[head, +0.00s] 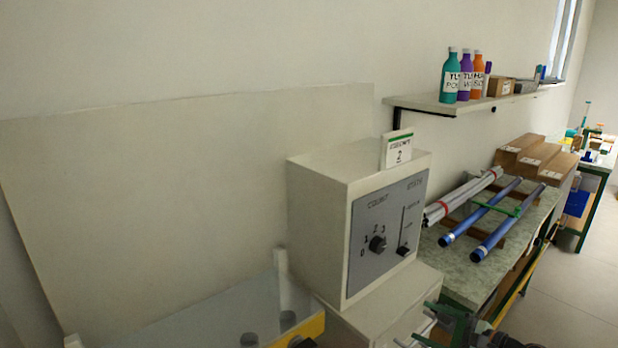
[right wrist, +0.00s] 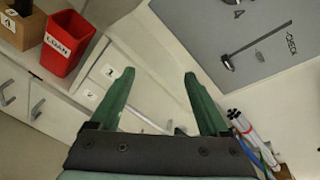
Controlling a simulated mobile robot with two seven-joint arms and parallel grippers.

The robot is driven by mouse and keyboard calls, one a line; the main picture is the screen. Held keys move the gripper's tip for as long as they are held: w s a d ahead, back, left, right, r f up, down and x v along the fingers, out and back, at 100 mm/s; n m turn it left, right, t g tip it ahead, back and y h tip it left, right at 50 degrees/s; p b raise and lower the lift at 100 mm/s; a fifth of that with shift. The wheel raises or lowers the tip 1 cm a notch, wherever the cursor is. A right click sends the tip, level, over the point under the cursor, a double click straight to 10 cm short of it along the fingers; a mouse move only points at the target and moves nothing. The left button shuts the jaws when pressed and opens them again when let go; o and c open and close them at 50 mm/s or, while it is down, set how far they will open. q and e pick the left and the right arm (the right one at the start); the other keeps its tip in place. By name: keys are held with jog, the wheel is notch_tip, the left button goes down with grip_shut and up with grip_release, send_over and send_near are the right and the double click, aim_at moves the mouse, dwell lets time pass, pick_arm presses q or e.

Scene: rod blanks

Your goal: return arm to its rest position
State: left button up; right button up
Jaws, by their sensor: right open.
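My right gripper (head: 457,326) is at the bottom edge of the head view, in front of the lower right part of the grey control box (head: 325,205), partly cut off by the frame. In the right wrist view its two green fingers (right wrist: 158,75) stand wide apart with nothing between them. Pale drawer fronts (right wrist: 112,72) lie beyond the fingers. The box's dark panel, with a dial and a slider, shows in the head view; a grey panel (right wrist: 215,45) with a lever fills the upper right of the wrist view. My left gripper is not in view.
A bench (head: 470,288) on the right holds blue rods (head: 482,212) and a bundle of pale rods (head: 462,196). A wall shelf (head: 470,103) carries bottles. A machine with a yellow edge (head: 275,338) is bottom left. A red LOAN bin (right wrist: 68,45) stands upper left in the wrist view.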

jog(key=s+a+f+n+g+h, duration=0.3)
jog(key=s+f+n+h, duration=0.5)
jog(key=s+f, duration=0.9)
jog(key=s+a+f+n, duration=0.1)
jog(key=s+a+n, duration=0.3)
jog(key=s+n, duration=0.3)
jog(key=s+a+f+n+y, duration=0.1)
jog(key=s+a+n, duration=0.4)
jog(key=s+n, duration=0.2)
jog(key=shift+t, duration=0.4)
jog(key=shift+s+f, duration=0.1)
